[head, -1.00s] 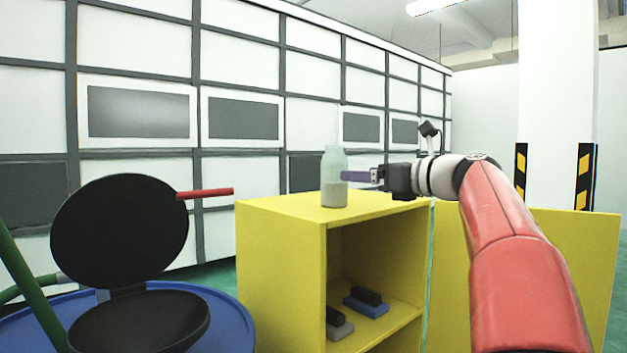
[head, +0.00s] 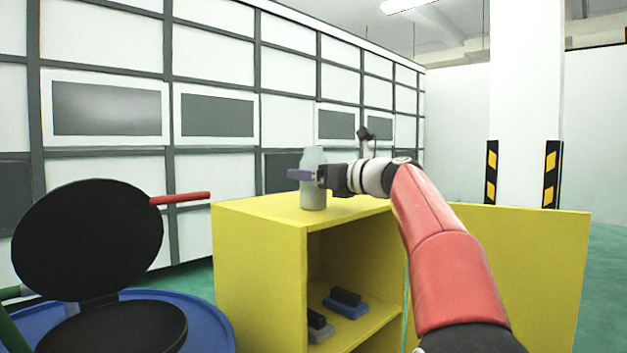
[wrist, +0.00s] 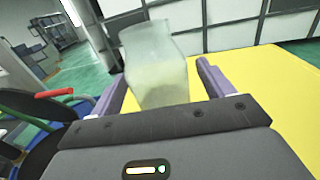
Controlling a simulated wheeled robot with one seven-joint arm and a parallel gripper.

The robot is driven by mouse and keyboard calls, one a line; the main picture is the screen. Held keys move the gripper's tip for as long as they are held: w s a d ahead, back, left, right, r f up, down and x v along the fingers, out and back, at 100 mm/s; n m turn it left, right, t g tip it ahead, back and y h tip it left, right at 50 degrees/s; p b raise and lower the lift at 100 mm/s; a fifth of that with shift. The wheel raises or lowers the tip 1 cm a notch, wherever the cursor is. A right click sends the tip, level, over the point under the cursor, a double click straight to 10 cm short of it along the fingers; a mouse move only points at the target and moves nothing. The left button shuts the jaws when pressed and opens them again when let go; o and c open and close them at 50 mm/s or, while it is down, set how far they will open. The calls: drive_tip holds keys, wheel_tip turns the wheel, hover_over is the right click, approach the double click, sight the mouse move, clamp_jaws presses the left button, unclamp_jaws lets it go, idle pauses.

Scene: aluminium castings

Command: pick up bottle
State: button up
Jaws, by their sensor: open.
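A pale translucent bottle (head: 313,196) stands upright on top of the yellow cabinet (head: 262,261). My gripper (head: 304,175) is at the bottle's upper body in the head view, with one purple finger showing in front of it. In the wrist view the bottle (wrist: 156,66) stands between the two spread fingers of my gripper (wrist: 160,82), with a visible gap to the right finger. The jaws are open. The bottle's lower part is hidden behind the gripper body in the wrist view.
Blocks with black tops (head: 346,303) lie on the cabinet's inner shelf. A black round two-plate device with a red handle (head: 180,198) stands at the left on a blue round base (head: 212,318). The cabinet top right of the bottle is clear.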

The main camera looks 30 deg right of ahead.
drive_tip(key=shift+c, duration=0.3)
drive_tip(key=c, duration=1.1)
drive_tip(key=shift+r, duration=0.1)
